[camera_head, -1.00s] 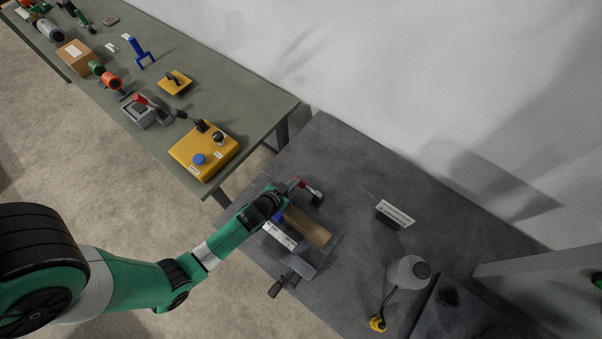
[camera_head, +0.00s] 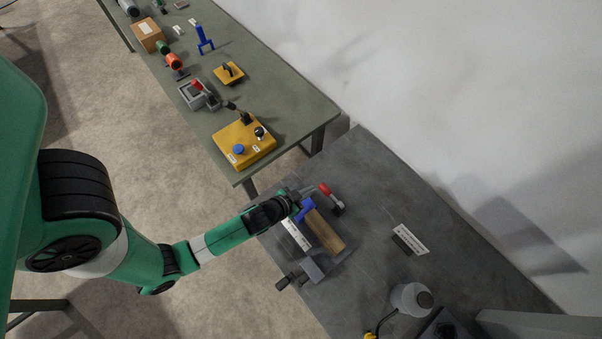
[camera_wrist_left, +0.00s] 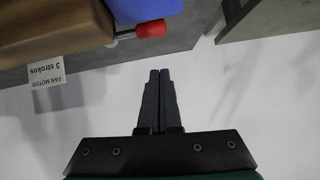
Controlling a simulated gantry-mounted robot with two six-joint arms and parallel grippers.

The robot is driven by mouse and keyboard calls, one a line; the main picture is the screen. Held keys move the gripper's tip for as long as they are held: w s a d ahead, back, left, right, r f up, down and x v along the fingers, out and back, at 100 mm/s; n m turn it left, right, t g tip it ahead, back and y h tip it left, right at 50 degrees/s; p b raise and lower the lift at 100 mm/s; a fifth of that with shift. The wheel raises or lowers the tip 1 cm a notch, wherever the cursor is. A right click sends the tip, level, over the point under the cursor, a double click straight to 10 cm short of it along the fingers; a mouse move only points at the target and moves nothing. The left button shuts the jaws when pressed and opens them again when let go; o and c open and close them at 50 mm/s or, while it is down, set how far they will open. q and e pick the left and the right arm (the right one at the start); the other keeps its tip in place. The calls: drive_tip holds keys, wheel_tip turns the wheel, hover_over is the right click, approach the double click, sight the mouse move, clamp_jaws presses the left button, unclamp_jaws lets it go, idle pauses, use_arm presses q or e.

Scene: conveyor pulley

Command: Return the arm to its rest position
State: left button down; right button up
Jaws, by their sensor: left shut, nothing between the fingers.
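My left arm (camera_head: 225,236) comes in from the left, and its left gripper (camera_head: 311,191) is over the edge of the dark grey table. In the left wrist view the gripper's two fingers (camera_wrist_left: 160,72) are together with nothing between them. A red-handled lever (camera_head: 328,192) stands just right of the gripper, apart from it; its red handle (camera_wrist_left: 150,29) also shows in the left wrist view. A tan, wood-coloured part (camera_head: 325,233) with a blue piece (camera_head: 305,209) lies on the fixture beside the gripper. My right gripper is not in view.
The dark grey table (camera_head: 375,185) holds a label sign (camera_head: 410,239) and a whitish round container (camera_head: 408,298). A green bench (camera_head: 290,97) behind carries a yellow box (camera_head: 244,143) and several tools. A wall borders the right side.

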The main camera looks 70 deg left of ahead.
use_arm(q)
drive_tip(key=v, duration=0.4)
drive_tip(key=shift+s+r, duration=0.1)
drive_tip(key=shift+s, duration=0.05)
